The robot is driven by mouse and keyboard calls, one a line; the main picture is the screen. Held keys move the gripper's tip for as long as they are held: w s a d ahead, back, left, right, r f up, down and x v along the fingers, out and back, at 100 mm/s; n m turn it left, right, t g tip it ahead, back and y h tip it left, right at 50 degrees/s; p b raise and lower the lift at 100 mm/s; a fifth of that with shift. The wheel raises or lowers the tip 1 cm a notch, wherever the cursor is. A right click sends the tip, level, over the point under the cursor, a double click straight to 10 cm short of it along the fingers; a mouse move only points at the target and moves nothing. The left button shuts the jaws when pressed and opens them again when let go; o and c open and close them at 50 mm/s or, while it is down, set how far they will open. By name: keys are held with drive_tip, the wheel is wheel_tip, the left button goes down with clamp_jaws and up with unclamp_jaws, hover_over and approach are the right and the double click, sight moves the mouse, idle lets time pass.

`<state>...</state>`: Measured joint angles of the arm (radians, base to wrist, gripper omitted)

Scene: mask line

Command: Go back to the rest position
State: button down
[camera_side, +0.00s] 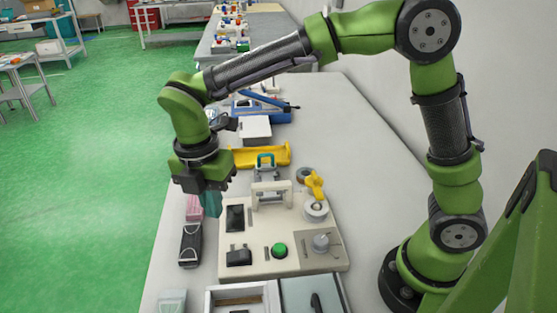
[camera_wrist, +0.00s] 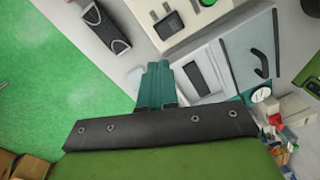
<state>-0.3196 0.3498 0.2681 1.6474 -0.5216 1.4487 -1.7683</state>
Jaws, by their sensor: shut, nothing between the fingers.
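My gripper (camera_side: 211,203) hangs over the left edge of the white table (camera_side: 365,130) in the side view, pointing down. Its teal fingers are together with nothing seen between them. The wrist view shows the two fingers (camera_wrist: 157,85) side by side, over the table edge and next to a light box. The cream machine panel (camera_side: 222,250) with a green button (camera_side: 279,250) stands just right of and below the gripper in the side view. I cannot tell the exact height of the fingertips above the table.
A black case (camera_side: 190,244) and a pink item (camera_side: 194,207) lie near the table edge by the gripper. A yellow bracket (camera_side: 262,156), a white box (camera_side: 255,129) and a blue tool (camera_side: 262,110) stand behind. The table's right side is mostly bare.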

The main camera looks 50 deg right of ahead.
drive_tip(key=s+d+r+m+t+y, duration=0.1)
drive_tip(key=s+d+r+m+t, duration=0.2)
drive_tip(key=m, duration=1)
drive_tip(key=s+d+r+m+t+y, duration=0.1)
drive_tip(key=s+d+r+m+t, duration=0.3)
drive_tip(key=s+d+m, duration=0.5)
drive_tip(key=d+m, duration=0.4)
drive_tip(key=d, duration=0.1)
drive_tip(key=shift+d+r+m+t+y, duration=0.25)
drive_tip(key=shift+r+m+t+y, duration=0.05)
drive_tip(key=shift+t, duration=0.1)
